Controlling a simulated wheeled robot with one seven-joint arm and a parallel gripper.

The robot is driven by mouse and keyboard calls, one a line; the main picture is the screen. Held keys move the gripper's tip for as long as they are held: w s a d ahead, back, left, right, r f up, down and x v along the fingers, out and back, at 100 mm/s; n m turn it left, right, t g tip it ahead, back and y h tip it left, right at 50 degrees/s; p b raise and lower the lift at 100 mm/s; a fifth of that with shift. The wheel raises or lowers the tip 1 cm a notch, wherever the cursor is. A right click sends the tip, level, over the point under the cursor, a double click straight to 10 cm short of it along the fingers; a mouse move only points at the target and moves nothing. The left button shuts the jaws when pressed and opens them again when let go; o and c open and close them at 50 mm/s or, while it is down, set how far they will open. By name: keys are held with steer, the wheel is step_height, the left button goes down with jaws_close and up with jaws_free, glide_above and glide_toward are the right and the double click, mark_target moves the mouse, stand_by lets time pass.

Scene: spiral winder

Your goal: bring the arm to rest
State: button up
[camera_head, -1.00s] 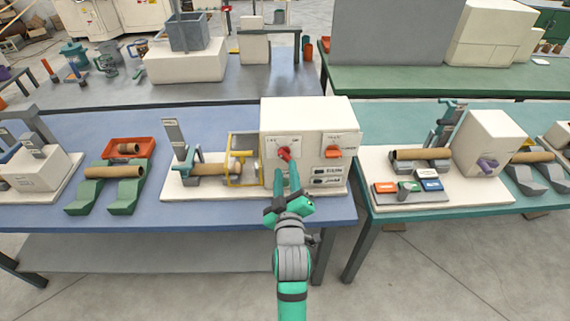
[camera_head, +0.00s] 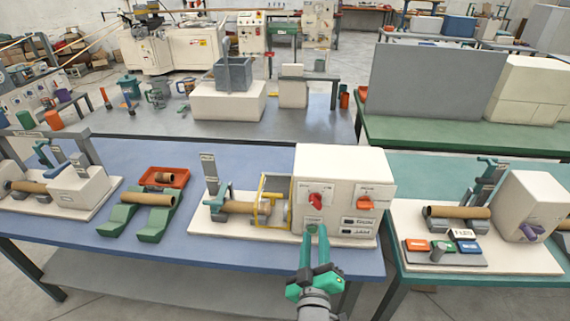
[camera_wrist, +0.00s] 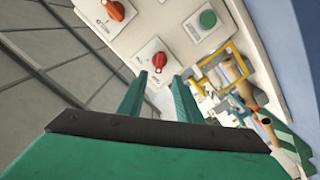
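My gripper (camera_head: 315,240) is in front of the lower part of the white spiral winder box (camera_head: 340,165) in the head view. Its two green fingers are apart with nothing seen between them, and they show apart in the wrist view (camera_wrist: 157,88) too. The winder's front has a red knob (camera_head: 316,200) and an orange-red knob (camera_head: 365,203). In the wrist view a green button (camera_wrist: 208,18) shows on the panel. I cannot tell the exact gap between fingertips and panel.
Left of the box are a yellow guard frame (camera_head: 262,205) and a brown tube (camera_head: 240,207). Green cradles (camera_head: 140,222) and an orange tray (camera_head: 152,177) stand further left. A second bench (camera_head: 410,275) holds another tube and coloured buttons. The floor in front is clear.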

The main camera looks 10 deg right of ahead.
steer(key=s+a+f+m+g+y, duration=0.1)
steer(key=s+a+f, duration=0.4)
steer(key=s+f, duration=0.15)
steer(key=s+a+f+m+y, duration=0.1)
steer(key=s+a+f, duration=0.45)
steer(key=s, duration=0.25)
steer(key=s+a+f+m+y, duration=0.1)
steer(key=s+a, duration=0.2)
steer(key=s, duration=0.7)
steer(key=s+a+f+m+g+y, duration=0.1)
steer(key=s+a+m+y, duration=0.1)
steer(key=s, duration=0.8)
steer(key=shift+a+f, duration=0.3)
steer(key=shift+a, duration=0.15)
